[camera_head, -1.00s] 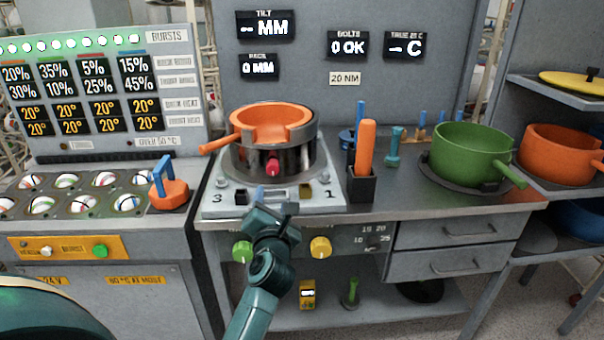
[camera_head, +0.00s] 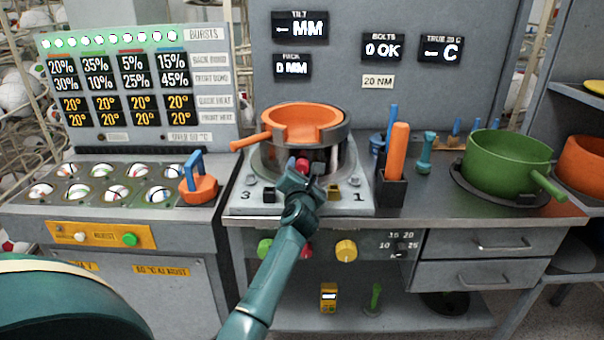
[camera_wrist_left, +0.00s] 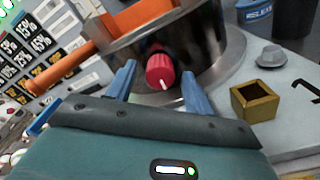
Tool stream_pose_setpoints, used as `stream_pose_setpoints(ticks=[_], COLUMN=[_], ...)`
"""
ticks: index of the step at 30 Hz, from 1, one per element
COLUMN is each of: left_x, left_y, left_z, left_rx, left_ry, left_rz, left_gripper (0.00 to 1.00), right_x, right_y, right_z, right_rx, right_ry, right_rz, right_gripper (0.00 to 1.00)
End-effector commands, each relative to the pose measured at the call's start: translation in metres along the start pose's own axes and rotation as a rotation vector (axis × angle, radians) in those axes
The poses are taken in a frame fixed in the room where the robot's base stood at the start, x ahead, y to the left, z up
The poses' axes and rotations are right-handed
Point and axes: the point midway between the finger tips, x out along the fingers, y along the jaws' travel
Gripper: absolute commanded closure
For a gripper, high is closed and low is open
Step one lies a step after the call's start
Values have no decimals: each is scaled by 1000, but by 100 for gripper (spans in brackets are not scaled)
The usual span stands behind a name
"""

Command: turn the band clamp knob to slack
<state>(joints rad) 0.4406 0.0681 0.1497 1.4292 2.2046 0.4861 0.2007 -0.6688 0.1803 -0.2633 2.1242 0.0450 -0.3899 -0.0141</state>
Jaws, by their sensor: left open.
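The band clamp knob (camera_wrist_left: 162,70) is red with a white pointer mark. It sits on the front of the dark metal band (camera_wrist_left: 205,40) around the press, and in the head view the red knob (camera_head: 302,165) shows just above my gripper. My left gripper (camera_wrist_left: 158,88) is open, with one blue finger on each side of the knob and a gap to it. In the head view my left gripper (camera_head: 303,178) is in front of the press. An orange pan-shaped part (camera_head: 303,122) with a handle to the left sits in the band. My right gripper is out of view.
Left is a panel with several balls in sockets (camera_head: 115,185) and an orange tool with a blue handle (camera_head: 198,185). Right of the press stand a black holder (camera_head: 391,188) with an orange handle, and a green pot (camera_head: 508,165). A brass square socket (camera_wrist_left: 255,98) is near the gripper.

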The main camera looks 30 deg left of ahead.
Motion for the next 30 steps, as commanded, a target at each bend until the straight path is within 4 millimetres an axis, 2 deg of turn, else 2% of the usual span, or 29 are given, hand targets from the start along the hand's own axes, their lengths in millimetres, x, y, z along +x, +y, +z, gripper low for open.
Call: stream_pose_setpoints(ticks=[6, 22, 30], left_x=[0, 0, 0], left_y=[0, 0, 0], left_z=[0, 0, 0], left_rx=[0, 0, -23], left_ry=[0, -1, 0], left_rz=[0, 0, -1], left_gripper=[48, 91, 93], right_x=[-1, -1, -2], right_y=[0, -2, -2], right_z=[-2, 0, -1], right_rx=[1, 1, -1], right_ry=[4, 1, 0], right_rz=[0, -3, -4], right_gripper=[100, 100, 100])
